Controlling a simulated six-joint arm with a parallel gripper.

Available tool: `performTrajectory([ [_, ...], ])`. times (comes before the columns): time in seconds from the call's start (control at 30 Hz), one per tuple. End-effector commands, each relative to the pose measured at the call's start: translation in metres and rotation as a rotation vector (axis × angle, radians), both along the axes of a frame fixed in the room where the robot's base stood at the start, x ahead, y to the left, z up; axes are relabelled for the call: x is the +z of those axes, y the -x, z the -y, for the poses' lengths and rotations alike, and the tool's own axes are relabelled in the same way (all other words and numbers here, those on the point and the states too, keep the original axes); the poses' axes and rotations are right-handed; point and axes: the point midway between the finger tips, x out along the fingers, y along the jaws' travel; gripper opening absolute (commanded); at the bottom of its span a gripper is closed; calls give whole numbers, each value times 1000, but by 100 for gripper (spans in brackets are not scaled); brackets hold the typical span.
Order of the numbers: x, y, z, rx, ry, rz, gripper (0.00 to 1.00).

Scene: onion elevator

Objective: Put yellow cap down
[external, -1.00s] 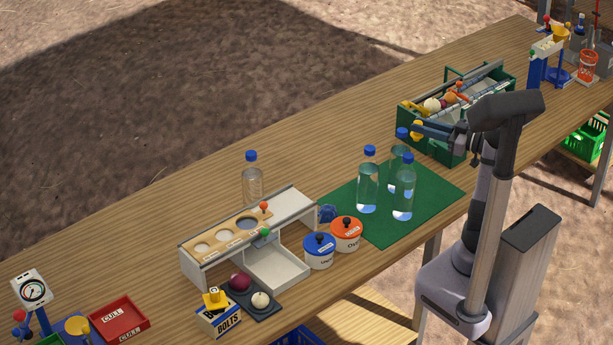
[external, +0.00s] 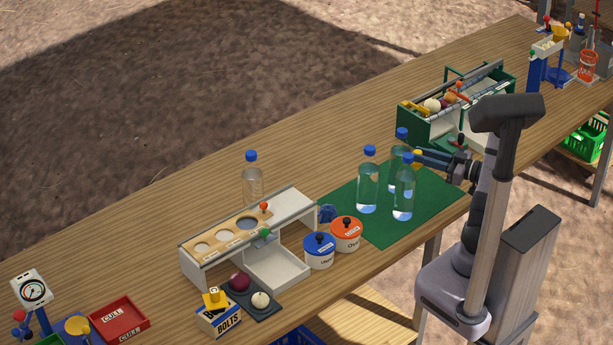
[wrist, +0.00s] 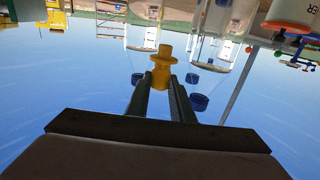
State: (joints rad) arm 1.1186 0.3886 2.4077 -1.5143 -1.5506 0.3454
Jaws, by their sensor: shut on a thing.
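My gripper (external: 422,157) is shut on the yellow cap (external: 416,153), beside the clear blue-capped bottles. In the wrist view the yellow cap (wrist: 163,66) sits between the fingertips of my gripper (wrist: 162,84). The cap looks like a stepped plug with a wider rim. In the external view it is partly hidden by the fingers and appears above or near the green mat (external: 385,232). I cannot tell whether it touches the mat.
Several clear bottles, one here (external: 368,185), stand on the mat, close to my gripper. The green toolbox (external: 425,133) stands behind. A blue-lidded pot (external: 319,252) and an orange-lidded pot (external: 346,235) stand left of the mat. The mat's front part is clear.

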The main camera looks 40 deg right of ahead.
Motion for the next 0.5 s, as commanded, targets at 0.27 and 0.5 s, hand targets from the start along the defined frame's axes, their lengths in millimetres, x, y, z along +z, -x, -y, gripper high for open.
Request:
performTrajectory([
  [0.27,-59,0,0,0,-6,-2,0],
  [0.5,-84,0,0,0,0,0,0],
])
